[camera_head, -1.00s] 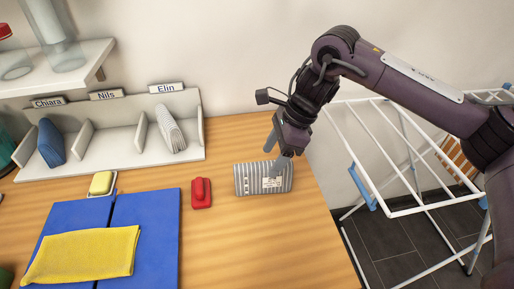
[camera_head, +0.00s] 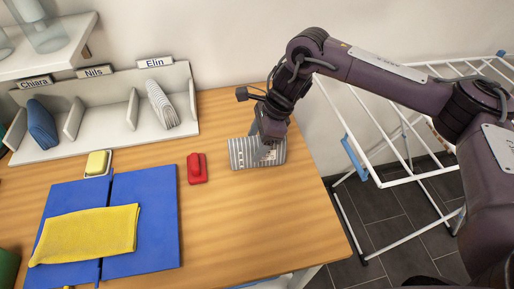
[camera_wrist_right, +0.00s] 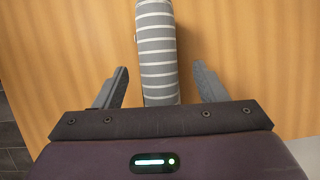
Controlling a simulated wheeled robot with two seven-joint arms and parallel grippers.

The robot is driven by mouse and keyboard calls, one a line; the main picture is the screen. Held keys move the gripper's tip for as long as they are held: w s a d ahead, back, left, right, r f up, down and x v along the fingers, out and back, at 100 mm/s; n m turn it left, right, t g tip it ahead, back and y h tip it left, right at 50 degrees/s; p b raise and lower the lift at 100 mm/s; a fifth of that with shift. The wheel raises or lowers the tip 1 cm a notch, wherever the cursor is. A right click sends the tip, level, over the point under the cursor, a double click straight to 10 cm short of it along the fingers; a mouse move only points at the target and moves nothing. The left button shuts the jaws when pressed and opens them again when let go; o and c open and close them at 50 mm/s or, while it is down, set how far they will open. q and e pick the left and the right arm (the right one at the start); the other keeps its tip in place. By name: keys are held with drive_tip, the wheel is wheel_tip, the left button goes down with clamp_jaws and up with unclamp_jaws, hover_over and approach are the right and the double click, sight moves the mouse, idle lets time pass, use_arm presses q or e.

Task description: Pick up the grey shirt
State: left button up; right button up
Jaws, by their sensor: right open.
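A folded grey shirt with white stripes (camera_head: 237,155) lies on the wooden table, right of the red object. In the head view my right gripper (camera_head: 264,151) is down at the shirt, in front of part of it. In the right wrist view the shirt (camera_wrist_right: 157,50) runs between the two fingers of the open gripper (camera_wrist_right: 160,86), with a gap on each side. Another grey striped folded piece (camera_head: 161,104) stands in the shelf bay under the label Elin. My left gripper is not in view.
A red object (camera_head: 197,169) lies left of the shirt. A yellow cloth (camera_head: 85,237) lies on a blue folding board (camera_head: 150,220). A yellow sponge (camera_head: 97,163) sits behind it. A blue folded piece (camera_head: 41,124) stands in the divided shelf (camera_head: 100,122). A white drying rack (camera_head: 400,182) stands right of the table.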

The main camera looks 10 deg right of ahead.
drive_tip(key=shift+f+b, duration=0.2)
drive_tip(key=shift+b, duration=0.2)
idle(0.4)
drive_tip(key=c, duration=1.2)
drive_tip(key=shift+r, duration=0.1)
